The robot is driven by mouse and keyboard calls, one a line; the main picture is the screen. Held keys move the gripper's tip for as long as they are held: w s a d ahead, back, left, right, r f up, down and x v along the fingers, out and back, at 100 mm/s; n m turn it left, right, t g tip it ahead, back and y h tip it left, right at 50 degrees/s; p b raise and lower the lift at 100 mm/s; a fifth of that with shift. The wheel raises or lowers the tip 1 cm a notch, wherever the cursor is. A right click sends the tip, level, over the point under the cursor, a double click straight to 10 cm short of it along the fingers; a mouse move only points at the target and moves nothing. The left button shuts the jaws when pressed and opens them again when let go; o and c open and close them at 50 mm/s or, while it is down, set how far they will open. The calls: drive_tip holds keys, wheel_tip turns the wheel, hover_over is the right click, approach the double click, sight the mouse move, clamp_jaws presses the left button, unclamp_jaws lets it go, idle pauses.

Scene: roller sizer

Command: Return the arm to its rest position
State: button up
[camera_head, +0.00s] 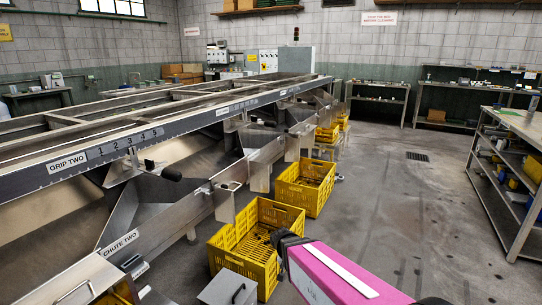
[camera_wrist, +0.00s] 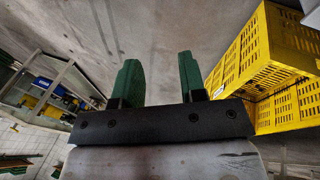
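My gripper shows in the wrist view (camera_wrist: 158,82), with its two green fingers apart and nothing between them. Bare concrete floor lies beyond the fingers. In the head view my arm (camera_head: 335,275), with a pink panel and a black end, reaches in from the bottom right. The black end stands in front of the near yellow crate (camera_head: 225,262), and the fingers are not clearly seen there. In the wrist view a yellow crate (camera_wrist: 245,52) is to the right of the fingers, apart from them.
The long roller sizer (camera_head: 150,135) fills the left side. Another yellow crate (camera_head: 290,195) stands on the floor behind the near one. A grey lidded box (camera_head: 228,290) sits at the bottom. A metal shelf rack (camera_head: 490,185) stands right. The floor (camera_head: 400,200) between is open.

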drive_tip(key=s+d+r+n+y, duration=0.1)
drive_tip(key=d+r+n+y, duration=0.1)
drive_tip(key=d+r+y, duration=0.2)
drive_tip(key=d+r, duration=0.3)
drive_tip(key=d, duration=0.1)
drive_tip(key=shift+s+d+r, duration=0.15)
drive_tip(key=shift+s+d, duration=0.05)
drive_tip(key=shift+d, duration=0.2)
idle(0.4)
